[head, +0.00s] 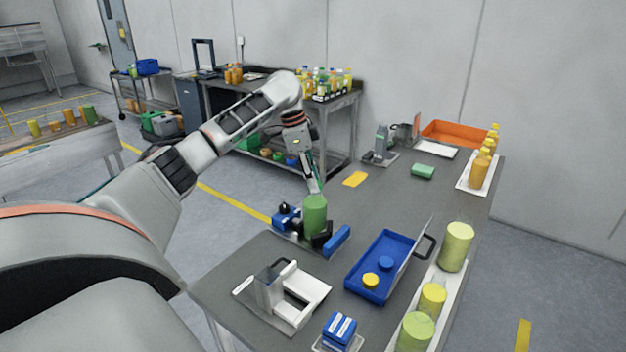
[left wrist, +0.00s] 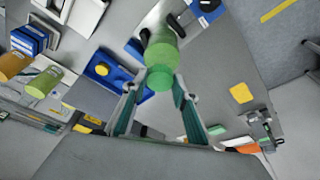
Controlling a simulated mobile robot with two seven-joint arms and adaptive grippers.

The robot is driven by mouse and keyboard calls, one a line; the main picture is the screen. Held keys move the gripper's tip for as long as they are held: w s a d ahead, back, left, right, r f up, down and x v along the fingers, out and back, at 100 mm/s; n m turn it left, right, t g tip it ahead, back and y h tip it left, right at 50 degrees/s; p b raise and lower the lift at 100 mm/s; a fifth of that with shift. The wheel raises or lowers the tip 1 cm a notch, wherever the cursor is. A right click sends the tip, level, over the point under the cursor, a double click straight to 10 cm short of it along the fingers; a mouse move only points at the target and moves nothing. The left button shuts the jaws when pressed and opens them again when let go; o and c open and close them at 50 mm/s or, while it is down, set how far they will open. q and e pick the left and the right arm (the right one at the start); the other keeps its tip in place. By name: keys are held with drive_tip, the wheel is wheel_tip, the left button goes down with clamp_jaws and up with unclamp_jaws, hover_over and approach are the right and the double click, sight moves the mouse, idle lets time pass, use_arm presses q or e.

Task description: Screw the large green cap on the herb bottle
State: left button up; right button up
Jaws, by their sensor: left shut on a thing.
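The herb bottle (head: 315,222) is a green cylinder standing upright at a blue and black clamp (head: 337,239) on the near left of the grey table. It also shows in the left wrist view (left wrist: 162,52). A brighter green round piece, which looks like the large green cap (left wrist: 160,78), is at the bottle's top end. My left gripper (head: 314,188) reaches down over the bottle from above. In the left wrist view its fingers (left wrist: 160,88) are shut on the cap from both sides. Whether the cap's thread is engaged cannot be seen. My right gripper is not in view.
A blue tray (head: 352,283) with a yellow and a blue cap stands right of the clamp. A white stand (head: 317,286) is in front. Yellow-green containers (head: 457,246) line the right edge. A yellow card (head: 355,179) and green block (head: 423,171) lie farther back.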

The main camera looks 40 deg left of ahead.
use_arm(q)
drive_tip(key=shift+m, duration=0.7)
drive_tip(key=shift+a, duration=0.1)
drive_tip(key=o, duration=0.7)
drive_tip(key=shift+o, duration=0.2)
drive_tip(key=n, duration=0.4)
drive_tip(key=shift+n+t+y, duration=0.3)
drive_tip(key=n, duration=0.3)
drive_tip(key=shift+y, duration=0.4)
drive_tip(key=n+y, duration=0.1)
drive_tip(key=n, duration=0.6)
drive_tip(key=shift+y, duration=0.4)
